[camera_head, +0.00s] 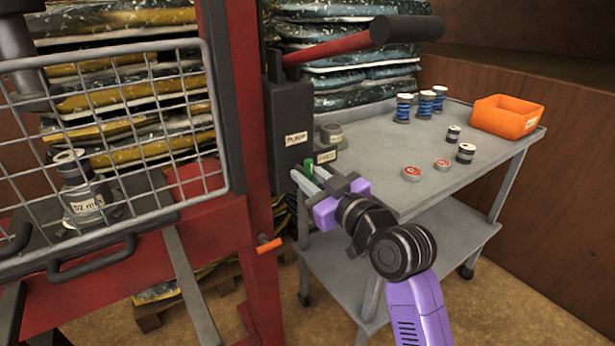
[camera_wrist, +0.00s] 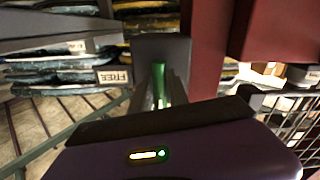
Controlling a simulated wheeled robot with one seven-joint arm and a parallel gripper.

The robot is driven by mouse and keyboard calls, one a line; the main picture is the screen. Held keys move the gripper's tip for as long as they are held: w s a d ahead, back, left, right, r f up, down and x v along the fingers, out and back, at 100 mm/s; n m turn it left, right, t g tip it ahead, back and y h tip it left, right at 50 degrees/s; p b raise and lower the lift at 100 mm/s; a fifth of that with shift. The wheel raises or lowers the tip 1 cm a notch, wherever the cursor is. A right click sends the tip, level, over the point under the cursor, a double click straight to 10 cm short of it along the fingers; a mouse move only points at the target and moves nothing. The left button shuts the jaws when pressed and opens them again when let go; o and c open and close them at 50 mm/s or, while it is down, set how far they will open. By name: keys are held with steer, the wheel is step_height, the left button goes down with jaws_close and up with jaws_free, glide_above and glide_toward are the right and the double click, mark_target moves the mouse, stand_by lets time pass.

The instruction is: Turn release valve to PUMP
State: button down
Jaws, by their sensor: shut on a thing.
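The release valve's green handle (camera_head: 308,167) is at the lower right of the dark pump block (camera_head: 288,118) on the red frame. My gripper (camera_head: 306,180) comes in from the right, shut on this handle. In the wrist view the green handle (camera_wrist: 158,82) shows upright between my two fingers (camera_wrist: 160,96). A pale label on the block (camera_head: 296,139) seems to read PUMP. A smaller plate (camera_head: 326,157) sits to its right, and in the wrist view a label reads FREE (camera_wrist: 114,76), upside down. My fingers hide part of the handle, and I cannot tell its exact setting.
A pump lever with a black grip (camera_head: 406,29) reaches right above the block. A wire mesh guard (camera_head: 110,130) stands at left. A grey cart (camera_head: 395,150) at right carries blue spools (camera_head: 404,107), small cans (camera_head: 466,153), red-topped tins (camera_head: 411,173) and an orange bin (camera_head: 508,117).

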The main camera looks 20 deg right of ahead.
steer(key=shift+r, duration=0.1)
steer(key=c, duration=1.4)
jaws_free()
steer(key=shift+c, duration=0.2)
steer(key=v, duration=0.7)
steer(key=shift+s+p, duration=0.3)
steer(key=shift+s, duration=0.1)
steer(key=shift+d, duration=0.1)
